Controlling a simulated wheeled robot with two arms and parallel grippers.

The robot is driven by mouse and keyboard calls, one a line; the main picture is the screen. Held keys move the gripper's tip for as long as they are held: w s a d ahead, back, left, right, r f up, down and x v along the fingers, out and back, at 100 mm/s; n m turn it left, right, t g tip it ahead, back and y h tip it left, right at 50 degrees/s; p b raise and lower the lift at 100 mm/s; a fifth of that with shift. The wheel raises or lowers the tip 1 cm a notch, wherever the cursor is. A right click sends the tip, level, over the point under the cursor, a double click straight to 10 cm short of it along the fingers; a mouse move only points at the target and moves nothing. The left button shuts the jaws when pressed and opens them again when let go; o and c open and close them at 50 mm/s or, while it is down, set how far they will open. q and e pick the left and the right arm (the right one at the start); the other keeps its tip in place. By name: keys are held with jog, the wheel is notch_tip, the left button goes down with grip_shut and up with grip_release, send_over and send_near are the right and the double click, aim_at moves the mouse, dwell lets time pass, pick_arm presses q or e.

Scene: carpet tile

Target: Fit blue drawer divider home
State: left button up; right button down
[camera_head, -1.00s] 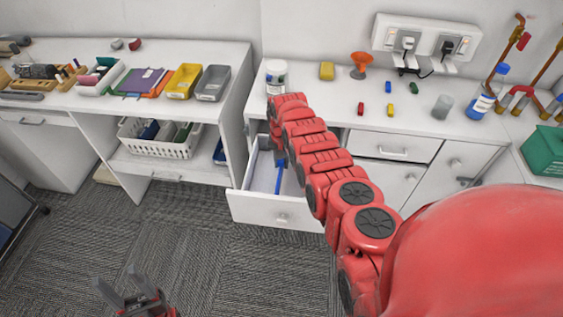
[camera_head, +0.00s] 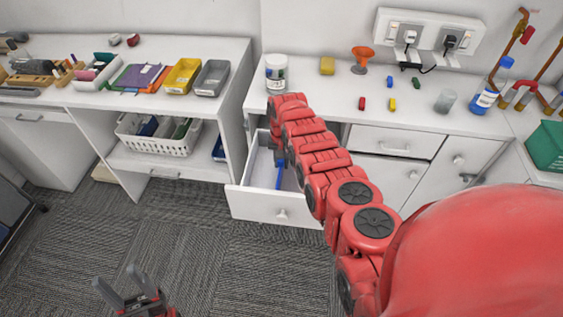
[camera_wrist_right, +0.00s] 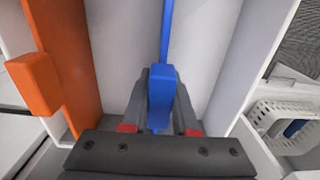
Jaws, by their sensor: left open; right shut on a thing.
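The open white drawer (camera_head: 262,205) stands out from the bench on the left of its front. The blue drawer divider (camera_head: 279,178) is inside it, partly hidden by my right gripper (camera_head: 280,159). In the right wrist view my right gripper (camera_wrist_right: 160,84) is shut on the blue tab of the divider (camera_wrist_right: 162,88), and the thin blue strip runs on beyond it between the drawer's pale walls. Whether the divider's lower edge touches the drawer floor is hidden. My left gripper (camera_head: 132,287) is open and empty, low over the carpet.
An orange panel with a block-like tab (camera_wrist_right: 70,62) stands left of the divider in the wrist view. A white basket (camera_head: 155,142) sits on the shelf left of the drawer. A white tub (camera_head: 276,75) stands on the bench above. Open carpet lies in front.

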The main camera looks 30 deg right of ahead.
jog(key=shift+f, duration=0.2)
jog(key=c, duration=0.6)
grip_release()
jog(key=shift+r, duration=0.1)
jog(key=shift+r+p, duration=0.45)
jog(key=shift+r, duration=0.4)
notch_tip(320, 180, up, 8)
jog(key=shift+w+r+b, duration=0.1)
jog(key=shift+r+b, duration=0.15)
jog(key=shift+b, duration=0.85)
notch_tip(320, 180, up, 7)
jog(key=p, duration=0.4)
jog(key=shift+r, duration=0.15)
